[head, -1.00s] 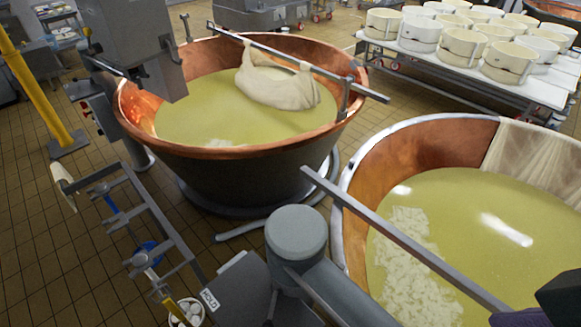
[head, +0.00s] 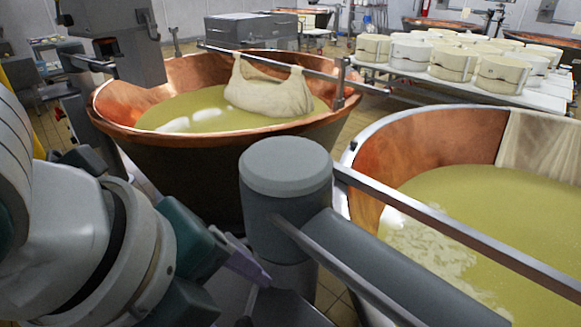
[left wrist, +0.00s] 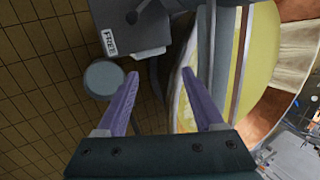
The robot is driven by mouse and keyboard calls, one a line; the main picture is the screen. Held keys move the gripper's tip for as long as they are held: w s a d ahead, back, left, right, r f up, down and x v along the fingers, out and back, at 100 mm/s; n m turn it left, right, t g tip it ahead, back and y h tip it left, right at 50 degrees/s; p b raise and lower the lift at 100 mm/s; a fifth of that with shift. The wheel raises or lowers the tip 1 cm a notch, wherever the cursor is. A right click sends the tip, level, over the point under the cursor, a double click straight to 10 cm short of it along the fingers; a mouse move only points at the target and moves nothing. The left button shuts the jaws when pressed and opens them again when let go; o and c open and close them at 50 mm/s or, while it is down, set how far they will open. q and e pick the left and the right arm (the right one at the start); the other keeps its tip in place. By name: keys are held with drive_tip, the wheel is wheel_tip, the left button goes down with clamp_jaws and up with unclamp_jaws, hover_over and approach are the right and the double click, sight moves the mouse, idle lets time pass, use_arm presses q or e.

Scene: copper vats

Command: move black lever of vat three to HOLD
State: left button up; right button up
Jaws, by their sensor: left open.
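My left gripper (left wrist: 160,82) is open, its two purple fingers apart with nothing clearly held between them. In the head view it (head: 258,272) is just left of a thick grey post, low in the picture. A grey control box (left wrist: 135,35) with a white FREE label (left wrist: 110,42) lies beyond the fingertips in the left wrist view. A small dark knob (left wrist: 131,17) shows on it, perhaps part of the black lever; I cannot tell the lever's position. The near copper vat (head: 415,140) holds yellow liquid with white curd. My right gripper is out of view.
The thick grey post (head: 285,200) with its arm stands beside the gripper. A metal bar (head: 450,225) crosses the near vat. Another copper vat (head: 165,150) with a hanging cloth bundle (head: 268,90) stands behind. White cheese moulds (head: 450,60) fill a table at back right.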

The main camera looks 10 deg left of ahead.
sight(241, 326)
use_arm(q)
drive_tip(key=w+a+f+m+b, duration=0.1)
drive_tip(key=w+f+m+b, duration=0.1)
drive_tip(key=f, duration=0.6)
drive_tip(key=w+a+f+m+y+b, duration=0.1)
drive_tip(key=w+f+m+b, duration=0.2)
drive_tip(key=f+m+b, duration=0.2)
drive_tip(key=w+a+f+m+y+b, duration=0.1)
drive_tip(key=w+f+m+b, duration=0.2)
drive_tip(key=f+b, duration=0.4)
drive_tip(key=shift+w+a+f, duration=0.15)
drive_tip(key=shift+f, duration=0.85)
drive_tip(key=shift+w+a+f, duration=0.1)
drive_tip(key=shift+a+f, duration=0.05)
drive_tip(key=shift+f, duration=0.85)
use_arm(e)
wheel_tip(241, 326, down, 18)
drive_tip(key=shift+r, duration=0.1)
use_arm(q)
clamp_jaws()
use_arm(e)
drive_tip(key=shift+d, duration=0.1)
